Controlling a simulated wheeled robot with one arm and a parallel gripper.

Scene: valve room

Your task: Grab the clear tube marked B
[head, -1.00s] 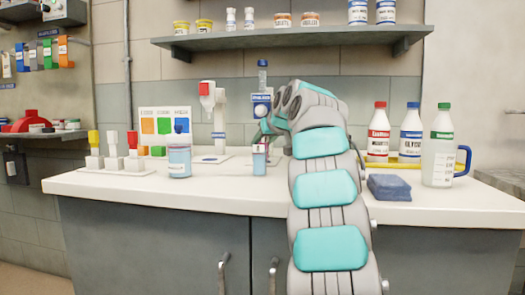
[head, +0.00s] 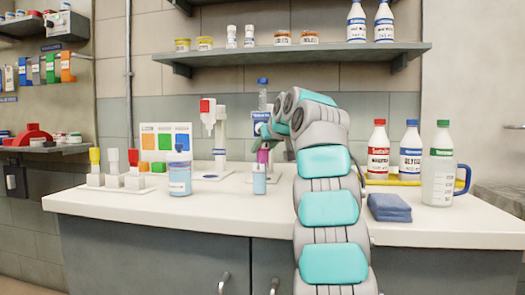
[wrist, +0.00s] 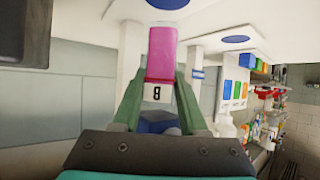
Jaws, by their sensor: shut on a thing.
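My gripper (wrist: 160,92) is shut on the tube marked B (wrist: 162,55). In the wrist view the tube shows a pink body and a white band with a black B, sideways, between the green fingers. In the head view my gripper (head: 267,142) is at the back middle of the counter, and pink of the tube (head: 263,157) shows just below its fingers. A small clear container of blue liquid (head: 259,183) stands in front of and below it. Whether the tube's lower end touches anything is hidden.
On the white counter (head: 440,225) are a jar of blue liquid (head: 179,180), a white dispenser stand (head: 219,140), a color card (head: 165,142), a blue cloth (head: 389,207) and capped bottles (head: 378,150). A shelf (head: 290,58) hangs above. The front middle counter is clear.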

